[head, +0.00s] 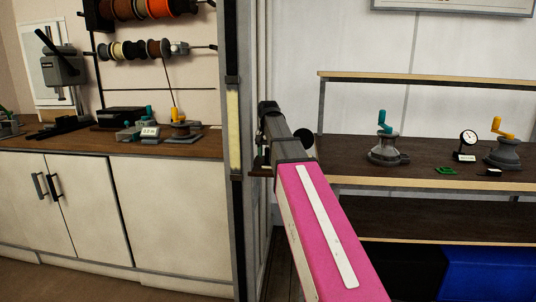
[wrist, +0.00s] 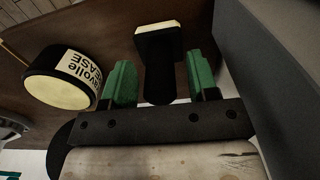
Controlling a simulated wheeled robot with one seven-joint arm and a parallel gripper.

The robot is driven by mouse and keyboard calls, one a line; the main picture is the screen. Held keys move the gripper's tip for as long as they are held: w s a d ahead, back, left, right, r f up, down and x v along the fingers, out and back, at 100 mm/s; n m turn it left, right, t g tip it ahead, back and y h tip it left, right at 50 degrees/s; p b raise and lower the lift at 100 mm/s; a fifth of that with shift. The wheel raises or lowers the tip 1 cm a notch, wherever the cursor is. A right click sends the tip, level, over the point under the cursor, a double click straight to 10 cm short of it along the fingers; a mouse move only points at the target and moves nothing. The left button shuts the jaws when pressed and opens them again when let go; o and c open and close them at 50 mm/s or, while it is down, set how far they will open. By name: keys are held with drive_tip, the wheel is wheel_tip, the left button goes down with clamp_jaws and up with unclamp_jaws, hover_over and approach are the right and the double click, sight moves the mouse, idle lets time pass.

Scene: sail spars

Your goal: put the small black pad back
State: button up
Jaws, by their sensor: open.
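In the wrist view, my gripper (wrist: 158,62) is open, its two green fingers on either side of a small black block-shaped thing (wrist: 158,82) with a cream edge at its far end. It looks like the small black pad, but I cannot be sure. Gaps show between it and the fingers, so it does not look gripped. In the head view, my gripper (head: 263,158) is low at a small brown ledge by the dark post, and the pad cannot be made out there. Another small black piece (head: 493,172) lies on the right shelf.
A grey wall (wrist: 270,60) is close on the right. The right shelf (head: 420,178) holds winches with teal and yellow handles, a dial gauge and a green piece (head: 446,170).

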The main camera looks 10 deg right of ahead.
wheel_tip(320, 180, up, 12)
idle(0.6)
